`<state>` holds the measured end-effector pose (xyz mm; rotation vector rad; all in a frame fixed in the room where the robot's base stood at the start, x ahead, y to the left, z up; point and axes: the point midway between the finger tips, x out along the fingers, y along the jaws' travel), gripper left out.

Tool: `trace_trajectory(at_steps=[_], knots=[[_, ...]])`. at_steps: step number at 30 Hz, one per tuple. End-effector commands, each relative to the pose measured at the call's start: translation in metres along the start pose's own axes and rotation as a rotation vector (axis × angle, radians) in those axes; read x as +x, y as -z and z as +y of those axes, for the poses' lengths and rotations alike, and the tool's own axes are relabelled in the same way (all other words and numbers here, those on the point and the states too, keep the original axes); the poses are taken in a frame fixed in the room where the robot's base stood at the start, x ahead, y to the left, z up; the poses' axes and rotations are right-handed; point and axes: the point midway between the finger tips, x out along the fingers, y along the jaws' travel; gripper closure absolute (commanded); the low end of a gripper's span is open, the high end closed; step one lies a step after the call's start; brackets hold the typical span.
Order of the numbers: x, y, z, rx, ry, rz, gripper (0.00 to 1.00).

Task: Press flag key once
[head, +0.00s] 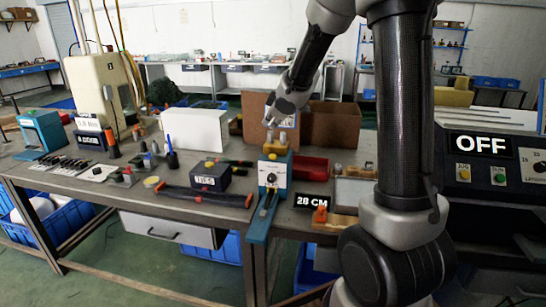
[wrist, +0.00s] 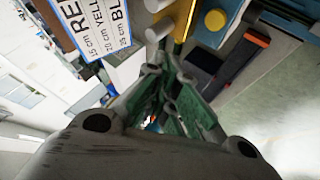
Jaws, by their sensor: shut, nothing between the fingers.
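No key with a readable flag mark shows, so I cannot tell for sure which one is the flag key. A small dark box with a round yellow button (head: 209,163) and a white label (head: 205,180) stands on the bench; its label is too small to read. A round yellow button-like part (wrist: 215,20) shows at the top of the wrist view. My gripper (head: 269,122) is shut and empty, pointing down above the blue device with a white dial face (head: 272,175). Its fingers also show in the wrist view (wrist: 168,105), apart from the yellow part.
A control panel reading OFF (head: 482,145) has a yellow (head: 463,172) and a green button (head: 498,175) at the right. A colour-length card (wrist: 90,25) shows in the wrist view.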

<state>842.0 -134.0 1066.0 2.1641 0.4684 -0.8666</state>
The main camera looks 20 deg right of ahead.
Motion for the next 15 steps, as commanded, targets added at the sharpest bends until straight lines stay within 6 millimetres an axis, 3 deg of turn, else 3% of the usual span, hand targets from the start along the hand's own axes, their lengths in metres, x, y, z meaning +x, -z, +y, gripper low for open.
trace_trajectory(at_steps=[15], knots=[[0.0026,0.0029,-0.0018,0.000,-0.001,0.020,1.00]])
